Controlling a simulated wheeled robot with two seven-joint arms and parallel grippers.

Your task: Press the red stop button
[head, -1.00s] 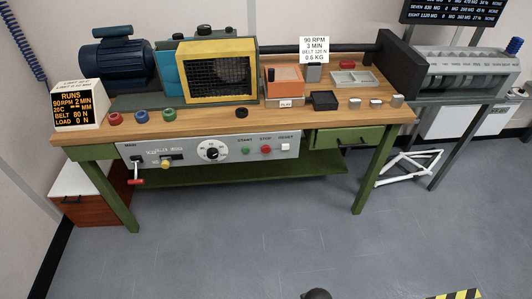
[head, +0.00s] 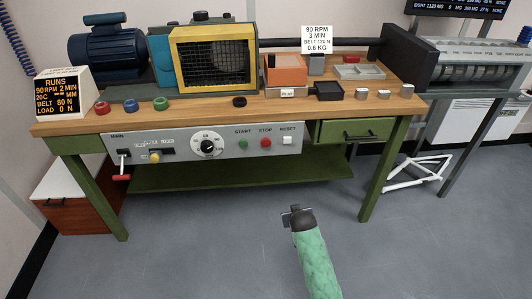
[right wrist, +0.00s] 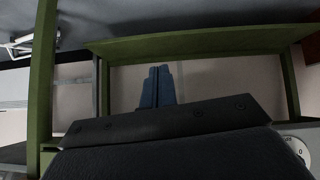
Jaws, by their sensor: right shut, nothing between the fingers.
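The red stop button (head: 266,143) sits on the grey front panel (head: 178,148) of the workbench, under the label STOP. The green start button (head: 243,144) is to its left and the white reset button (head: 288,140) to its right. My right gripper (head: 296,211) is in front of the bench, below the button in the picture and apart from it. Its dark fingers are shut and empty in the right wrist view (right wrist: 158,87). The stop button is not visible in the right wrist view. My left gripper is not in view.
The panel also carries a dial (head: 207,146), a red-handled main lever (head: 122,177) and a yellow knob (head: 155,157). A green drawer (head: 357,131) is right of the panel. A green lower shelf (head: 235,172) runs beneath. The floor in front is clear.

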